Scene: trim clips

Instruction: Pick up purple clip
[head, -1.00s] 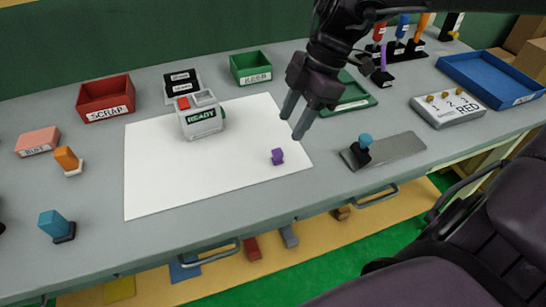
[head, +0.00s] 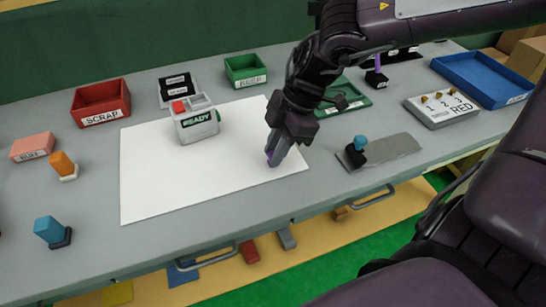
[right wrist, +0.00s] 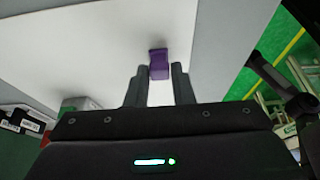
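The purple clip (head: 270,158) is on the white mat (head: 180,180) near its right front corner. In the head view it is mostly hidden by my right gripper (head: 277,153), which points down at it. In the right wrist view the clip (right wrist: 159,64) shows at the fingertips of the right gripper (right wrist: 160,72), between the two fingers. The fingers are parted about the clip, with a thin gap seemingly left beside it. The clip appears to rest on the mat. My left gripper is out of view.
A box marked READY (head: 196,120) stands on the mat. Red SCRAP (head: 101,101) and green KEEP (head: 245,70) bins stand behind. A grey plate with a blue-topped black piece (head: 358,150) lies to the right. The mat's left part is clear.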

